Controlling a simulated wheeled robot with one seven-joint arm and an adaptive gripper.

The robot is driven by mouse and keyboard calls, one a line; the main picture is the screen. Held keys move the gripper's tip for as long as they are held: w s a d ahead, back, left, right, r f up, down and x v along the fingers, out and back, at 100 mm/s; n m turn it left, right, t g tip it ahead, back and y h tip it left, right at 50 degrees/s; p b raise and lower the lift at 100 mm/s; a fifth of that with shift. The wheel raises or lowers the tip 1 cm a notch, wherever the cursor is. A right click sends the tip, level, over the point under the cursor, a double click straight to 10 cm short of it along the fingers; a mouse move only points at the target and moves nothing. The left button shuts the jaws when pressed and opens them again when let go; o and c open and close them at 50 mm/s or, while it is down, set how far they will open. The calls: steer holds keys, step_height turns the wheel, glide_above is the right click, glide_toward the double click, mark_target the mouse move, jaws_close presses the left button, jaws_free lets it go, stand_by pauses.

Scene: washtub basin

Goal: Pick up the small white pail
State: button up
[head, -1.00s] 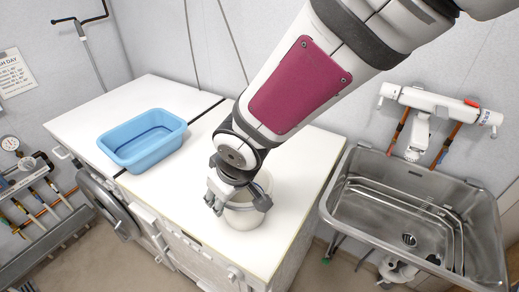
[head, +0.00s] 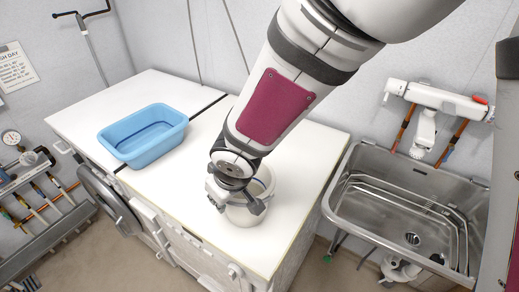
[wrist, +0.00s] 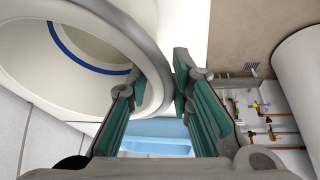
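The small white pail (head: 243,217) stands upright on the white worktop, near its front right part. My gripper (head: 236,202) is over the pail's near left side and hides part of its rim. In the wrist view, the pail's rim (wrist: 153,70) runs between the tips of my gripper (wrist: 157,82). The left finger is on the pail's inner side and the right finger is outside it. The fingers are spread apart. I cannot tell if either touches the wall. A blue band shows inside the pail.
A blue basin (head: 143,150) sits on the worktop (head: 178,196) left of the pail. A steel sink (head: 345,205) with a white wall tap (head: 425,125) stands right. A washing machine door (head: 108,200) is below the worktop. The worktop between basin and pail is clear.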

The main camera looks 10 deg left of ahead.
jaws_close()
